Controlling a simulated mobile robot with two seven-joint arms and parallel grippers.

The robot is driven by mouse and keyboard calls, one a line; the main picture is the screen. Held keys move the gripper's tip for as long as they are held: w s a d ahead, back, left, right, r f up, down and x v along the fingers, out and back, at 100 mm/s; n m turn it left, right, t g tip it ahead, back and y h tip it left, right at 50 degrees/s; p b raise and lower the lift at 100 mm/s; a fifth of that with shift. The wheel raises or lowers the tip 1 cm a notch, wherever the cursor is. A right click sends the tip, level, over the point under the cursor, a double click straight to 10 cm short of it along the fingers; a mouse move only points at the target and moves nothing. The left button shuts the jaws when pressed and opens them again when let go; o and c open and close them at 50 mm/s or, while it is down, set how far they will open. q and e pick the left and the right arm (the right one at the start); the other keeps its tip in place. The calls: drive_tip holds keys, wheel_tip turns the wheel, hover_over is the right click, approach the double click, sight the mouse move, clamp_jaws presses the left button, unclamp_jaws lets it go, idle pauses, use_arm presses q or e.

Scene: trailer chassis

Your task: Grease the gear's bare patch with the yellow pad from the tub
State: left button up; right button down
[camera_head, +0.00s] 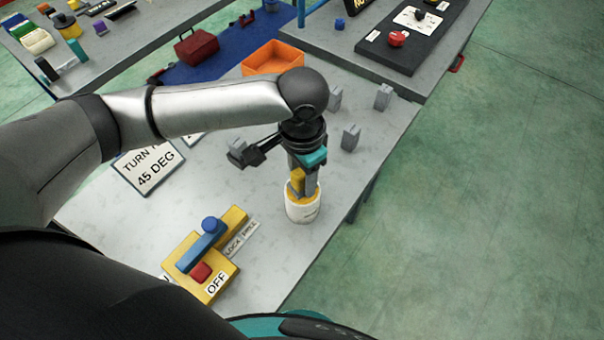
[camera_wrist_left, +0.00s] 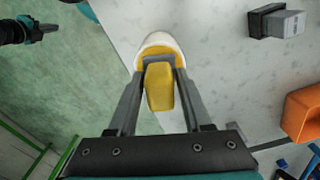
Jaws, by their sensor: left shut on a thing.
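The yellow pad (camera_head: 298,177) is between the fingers of my left gripper (camera_head: 302,184), which is shut on it. The wrist view shows the yellow pad (camera_wrist_left: 159,88) between the two grey fingers, its end over the tub's mouth. The white tub (camera_head: 303,209) stands upright on the grey table directly below. The wrist view shows the tub's white rim (camera_wrist_left: 160,39) and yellow inside. Whether the pad touches the tub's contents is hidden. My right gripper (camera_wrist_left: 48,28) appears at the wrist view's upper left, too small to tell its state. I cannot make out the gear.
A yellow switch block (camera_head: 205,289) with a blue lever and red button lies on the table's near side. Several grey blocks (camera_head: 350,137) and an orange bin (camera_head: 272,59) stand beyond the tub. A sign (camera_head: 148,170) lies left. Green floor is open on the right.

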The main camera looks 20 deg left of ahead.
use_arm(q)
drive_tip(key=shift+f, duration=0.5)
idle(0.4)
drive_tip(key=shift+s+f+p, duration=0.2)
drive_tip(key=shift+p, duration=0.25)
idle(2.3)
wheel_tip(320, 180, up, 8)
drive_tip(key=p, duration=0.9)
drive_tip(key=shift+w+f, duration=0.15)
drive_tip(key=shift+f, duration=0.2)
idle(0.5)
